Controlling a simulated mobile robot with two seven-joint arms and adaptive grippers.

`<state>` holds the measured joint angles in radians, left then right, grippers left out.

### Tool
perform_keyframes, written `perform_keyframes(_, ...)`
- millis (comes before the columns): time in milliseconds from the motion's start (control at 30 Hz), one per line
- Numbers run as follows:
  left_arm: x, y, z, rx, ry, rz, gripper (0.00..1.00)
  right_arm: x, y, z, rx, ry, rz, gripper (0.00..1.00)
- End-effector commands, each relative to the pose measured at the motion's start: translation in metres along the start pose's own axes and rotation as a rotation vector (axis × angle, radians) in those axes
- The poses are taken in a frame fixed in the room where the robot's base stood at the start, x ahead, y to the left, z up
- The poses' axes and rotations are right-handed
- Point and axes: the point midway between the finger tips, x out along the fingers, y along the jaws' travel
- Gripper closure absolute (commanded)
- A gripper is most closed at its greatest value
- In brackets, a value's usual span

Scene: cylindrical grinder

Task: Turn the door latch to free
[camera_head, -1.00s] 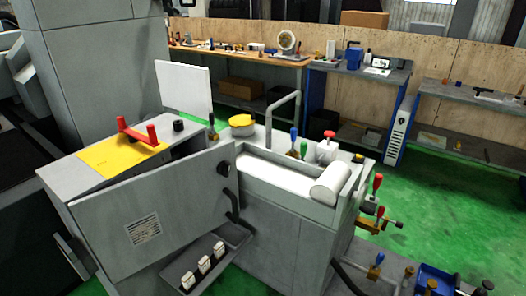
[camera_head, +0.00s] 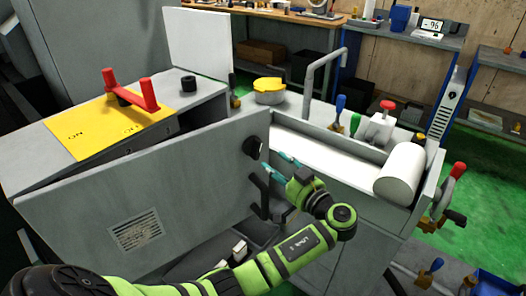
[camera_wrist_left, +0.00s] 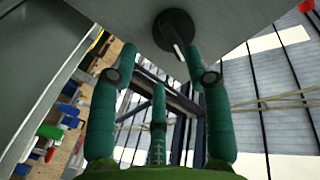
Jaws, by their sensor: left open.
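The door latch is a round black knob (camera_head: 252,146) near the upper right corner of the grey door (camera_head: 85,198). My left gripper (camera_head: 276,162) is open with teal fingers, just right of the latch. In the left wrist view its fingers (camera_wrist_left: 160,65) are spread, with nothing held between them. Whether a finger touches the latch cannot be told. My right gripper is not in view.
A black door handle (camera_head: 259,194) sits just below the latch. A yellow panel with a red handle (camera_head: 131,92) lies on the housing at left. A white cylinder (camera_head: 400,174) and several levers stand at right. Green floor (camera_head: 480,205) is open at far right.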

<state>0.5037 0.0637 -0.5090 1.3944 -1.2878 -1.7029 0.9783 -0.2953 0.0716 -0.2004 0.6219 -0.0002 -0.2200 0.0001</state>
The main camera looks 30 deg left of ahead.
Motion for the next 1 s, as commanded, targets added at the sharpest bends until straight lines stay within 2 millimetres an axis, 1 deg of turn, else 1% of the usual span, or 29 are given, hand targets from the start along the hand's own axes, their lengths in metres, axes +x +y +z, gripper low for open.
perform_keyframes(67, 0.001, -0.005, -0.008, -0.039, 0.011, -0.024, 0.51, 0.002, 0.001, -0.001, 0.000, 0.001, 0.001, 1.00)
perform_keyframes(167, 0.011, -0.008, -0.011, -0.043, 0.014, -0.031, 0.51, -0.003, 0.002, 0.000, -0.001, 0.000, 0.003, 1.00)
perform_keyframes(400, 0.048, -0.009, -0.012, -0.039, 0.013, -0.030, 0.51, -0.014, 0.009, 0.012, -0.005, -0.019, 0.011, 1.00)
perform_keyframes(500, 0.060, -0.009, -0.011, -0.038, 0.012, -0.028, 0.51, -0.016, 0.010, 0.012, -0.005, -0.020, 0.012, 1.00)
perform_keyframes(667, 0.069, -0.008, -0.009, -0.038, 0.011, -0.027, 0.51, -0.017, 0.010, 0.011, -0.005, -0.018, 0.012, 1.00)
perform_keyframes(900, 0.069, -0.008, -0.008, -0.038, 0.010, -0.026, 0.51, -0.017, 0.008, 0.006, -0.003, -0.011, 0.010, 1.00)
perform_keyframes(967, 0.069, -0.008, -0.008, -0.037, 0.010, -0.026, 0.75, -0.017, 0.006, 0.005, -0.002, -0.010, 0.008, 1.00)
perform_keyframes(1000, 0.069, -0.008, -0.008, -0.037, 0.010, -0.026, 0.91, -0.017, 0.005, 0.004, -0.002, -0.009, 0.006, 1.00)
